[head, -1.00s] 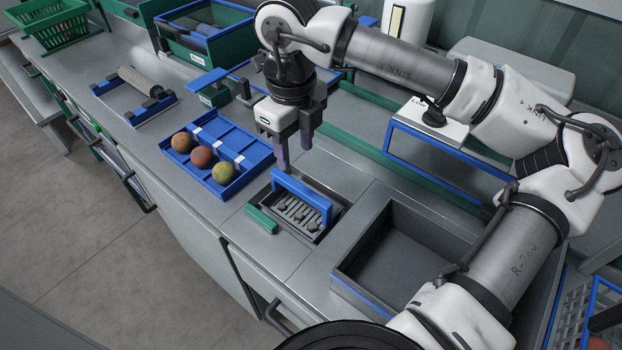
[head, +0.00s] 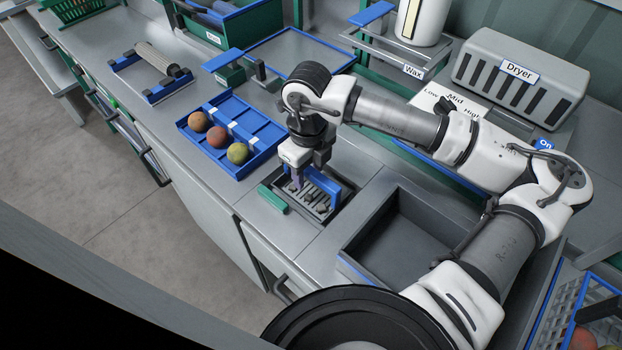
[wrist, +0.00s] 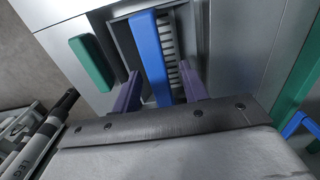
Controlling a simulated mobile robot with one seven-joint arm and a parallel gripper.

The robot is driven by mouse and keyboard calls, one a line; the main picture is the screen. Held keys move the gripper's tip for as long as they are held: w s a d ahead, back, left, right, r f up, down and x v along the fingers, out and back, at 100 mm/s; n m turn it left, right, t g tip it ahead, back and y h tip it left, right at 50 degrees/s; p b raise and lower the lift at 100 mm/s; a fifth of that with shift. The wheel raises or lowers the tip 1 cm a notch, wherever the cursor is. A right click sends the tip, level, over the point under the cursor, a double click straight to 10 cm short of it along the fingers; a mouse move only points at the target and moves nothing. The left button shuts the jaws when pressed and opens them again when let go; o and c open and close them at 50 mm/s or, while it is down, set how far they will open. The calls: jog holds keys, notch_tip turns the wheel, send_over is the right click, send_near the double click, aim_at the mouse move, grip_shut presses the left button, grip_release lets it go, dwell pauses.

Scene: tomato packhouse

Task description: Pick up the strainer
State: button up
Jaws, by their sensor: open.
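The strainer is a grey slotted grate with a blue bar handle (head: 327,186), sitting in a square recess in the counter. My gripper (head: 308,178) is open and low over the strainer, partly hiding the handle in the head view. In the wrist view the blue handle (wrist: 148,55) lies between my two purple fingers (wrist: 158,80), one on each side, with a gap beside it. Part of the slotted grate (wrist: 172,50) shows to the right of the handle.
A green block (head: 273,199) lies left of the recess. A blue tray (head: 258,160) holding three tomatoes stands beyond it. A deep grey basin (head: 400,240) is to the right. The wax stand (head: 412,70) and dryer (head: 515,80) are behind.

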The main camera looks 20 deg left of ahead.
jog(key=shift+f, duration=0.9)
jog(key=shift+c, duration=0.3)
grip_shut()
jog(key=shift+r, duration=0.1)
notch_tip(320, 180, up, 20)
jog(key=b, duration=0.3)
jog(key=shift+b, duration=0.4)
